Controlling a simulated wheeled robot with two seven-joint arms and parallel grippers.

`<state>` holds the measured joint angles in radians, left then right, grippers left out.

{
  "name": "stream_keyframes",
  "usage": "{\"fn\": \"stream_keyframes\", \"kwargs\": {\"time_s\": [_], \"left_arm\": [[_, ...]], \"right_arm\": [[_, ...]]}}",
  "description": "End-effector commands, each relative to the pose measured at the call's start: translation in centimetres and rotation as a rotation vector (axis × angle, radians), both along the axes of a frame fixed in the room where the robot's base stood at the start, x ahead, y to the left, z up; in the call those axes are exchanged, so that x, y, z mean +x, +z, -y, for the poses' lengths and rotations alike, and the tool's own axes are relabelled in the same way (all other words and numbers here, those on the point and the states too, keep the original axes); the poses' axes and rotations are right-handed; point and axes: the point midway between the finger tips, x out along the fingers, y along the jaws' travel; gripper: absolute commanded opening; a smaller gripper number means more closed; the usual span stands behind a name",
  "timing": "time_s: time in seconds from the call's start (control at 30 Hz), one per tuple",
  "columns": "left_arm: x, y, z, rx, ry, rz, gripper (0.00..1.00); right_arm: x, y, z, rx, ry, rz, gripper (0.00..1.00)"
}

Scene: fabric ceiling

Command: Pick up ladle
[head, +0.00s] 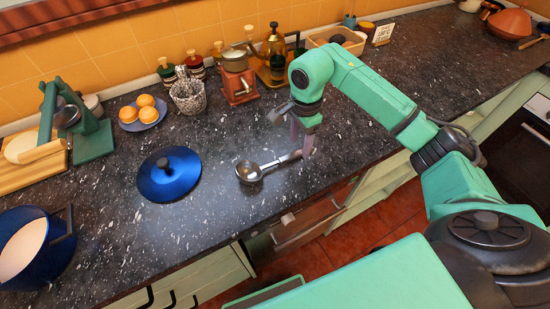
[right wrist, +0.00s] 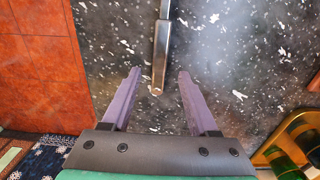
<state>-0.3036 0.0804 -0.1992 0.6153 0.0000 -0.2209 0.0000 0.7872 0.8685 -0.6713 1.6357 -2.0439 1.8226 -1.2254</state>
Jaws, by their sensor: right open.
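The ladle (head: 252,171) lies on the dark speckled countertop, its round metal bowl to the left and its handle running right, up to below my right gripper (head: 303,143). In the right wrist view the ladle's handle (right wrist: 160,55) points down into the gap between the two fingers. The handle's end lies between the fingers, not gripped. The ladle's bowl is outside the right wrist view. My left gripper is not in view.
A blue lid (head: 168,180) lies left of the ladle, and a blue pot (head: 40,245) stands at the lower left. A coffee grinder (head: 238,80), bottles and a plate of oranges (head: 143,112) stand along the back. The counter's front edge is close below the ladle.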

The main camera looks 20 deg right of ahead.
Motion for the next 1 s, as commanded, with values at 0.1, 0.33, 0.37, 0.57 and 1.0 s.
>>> {"fn": "stream_keyframes", "kwargs": {"time_s": [0.1, 0.33, 0.37, 0.57, 1.0], "left_arm": [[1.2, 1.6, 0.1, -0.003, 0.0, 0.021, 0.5], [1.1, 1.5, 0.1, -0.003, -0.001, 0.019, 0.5], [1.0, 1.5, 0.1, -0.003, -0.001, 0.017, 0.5], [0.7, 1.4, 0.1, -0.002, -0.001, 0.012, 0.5], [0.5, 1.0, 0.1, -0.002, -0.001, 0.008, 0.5]], "right_arm": [[0.0, -1.8, -0.1, 0.001, 0.0, -0.004, 0.6], [0.1, -3.0, -0.1, 0.0, 0.001, 0.002, 0.6], [0.1, -3.0, -0.1, 0.0, 0.001, 0.001, 0.6], [0.1, -2.9, -0.1, 0.0, 0.001, 0.001, 0.0], [0.2, -1.9, -0.1, 0.001, 0.0, 0.004, 0.0]]}}
